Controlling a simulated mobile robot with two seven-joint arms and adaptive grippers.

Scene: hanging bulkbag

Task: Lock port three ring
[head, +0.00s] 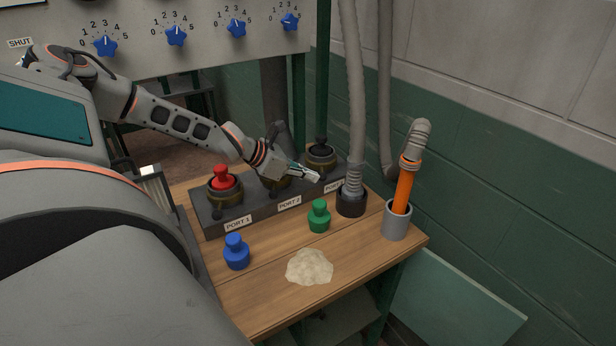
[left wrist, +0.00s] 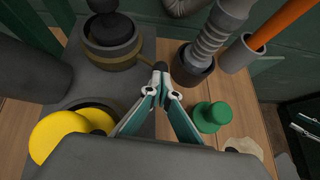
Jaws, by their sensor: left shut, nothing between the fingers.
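Port three, at the right end of the dark port block (head: 240,212), has a dark brass ring (head: 320,164) around a black plug (head: 320,150). In the left wrist view the ring (left wrist: 108,56) and black plug (left wrist: 112,30) are at upper left. A thin lever runs from the ring to a black knob (left wrist: 160,66). My left gripper (head: 318,178) is shut and empty beside port three. Its fingertips (left wrist: 162,80) are at the knob; I cannot tell whether they touch. The gripper partly hides the port three label (head: 333,187).
A red plug (head: 222,178) sits in port one. A yellow plug (left wrist: 60,130) shows near port two. A green plug (head: 319,216), a blue plug (head: 236,252) and a pale powder heap (head: 309,267) are on the wooden table. A hose socket (head: 351,202) and grey cup (head: 396,222) stand right.

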